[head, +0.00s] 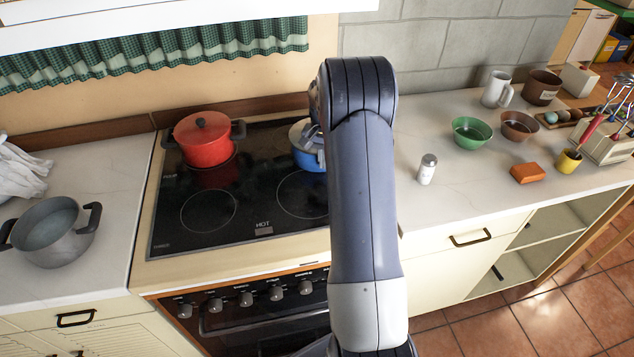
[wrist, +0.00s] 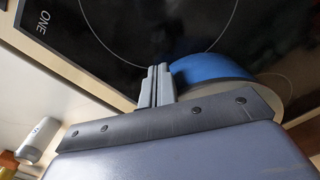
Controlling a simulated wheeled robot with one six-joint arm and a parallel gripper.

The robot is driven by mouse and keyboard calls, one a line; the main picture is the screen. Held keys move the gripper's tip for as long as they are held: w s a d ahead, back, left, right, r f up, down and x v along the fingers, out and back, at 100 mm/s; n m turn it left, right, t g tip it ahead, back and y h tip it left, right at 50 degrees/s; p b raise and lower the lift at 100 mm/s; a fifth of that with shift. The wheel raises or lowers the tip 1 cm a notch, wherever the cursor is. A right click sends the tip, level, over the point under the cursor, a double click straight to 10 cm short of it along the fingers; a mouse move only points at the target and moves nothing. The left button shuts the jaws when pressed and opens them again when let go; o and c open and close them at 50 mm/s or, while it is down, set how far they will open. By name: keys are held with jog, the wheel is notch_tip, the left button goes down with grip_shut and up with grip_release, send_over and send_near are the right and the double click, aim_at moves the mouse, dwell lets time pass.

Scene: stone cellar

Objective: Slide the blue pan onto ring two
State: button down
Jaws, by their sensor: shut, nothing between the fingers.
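The blue pan (head: 308,160) stands at the back right of the black glass hob (head: 160,229), partly hidden behind my arm. In the wrist view, its blue side (wrist: 200,67) shows just right of my fingers. My gripper (wrist: 156,74) is shut and empty, with its fingertips beside the pan wall; I cannot tell if they touch it. A bare ring (head: 303,194) lies in front of the pan, partly behind my arm. Another bare ring (head: 208,211) is at the front left. The wrist view shows the label ONE (wrist: 43,22); no label TWO is readable.
A red lidded pot (head: 202,141) stands at the hob's back left. A grey pot (head: 54,232) is on the left counter. A salt shaker (head: 427,169), a green bowl (head: 471,132) and an orange block (head: 527,173) are on the right counter. The hob's front is clear.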

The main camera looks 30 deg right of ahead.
jog(key=shift+w+d+p, duration=0.55)
jog(key=shift+w+d, duration=0.2)
jog(key=shift+w, duration=0.2)
jog(key=shift+w+d+p, duration=0.5)
jog(key=shift+w+d, duration=0.25)
jog(key=shift+w, duration=0.2)
jog(key=shift+w+d+p, duration=0.6)
jog(key=shift+w+d, duration=0.2)
jog(key=shift+w, duration=0.1)
jog(key=shift+w+d+p, duration=0.65)
jog(key=shift+w+d, duration=0.15)
jog(key=shift+w, duration=0.1)
jog(key=shift+w+d, duration=0.1)
jog(key=shift+w, duration=0.05)
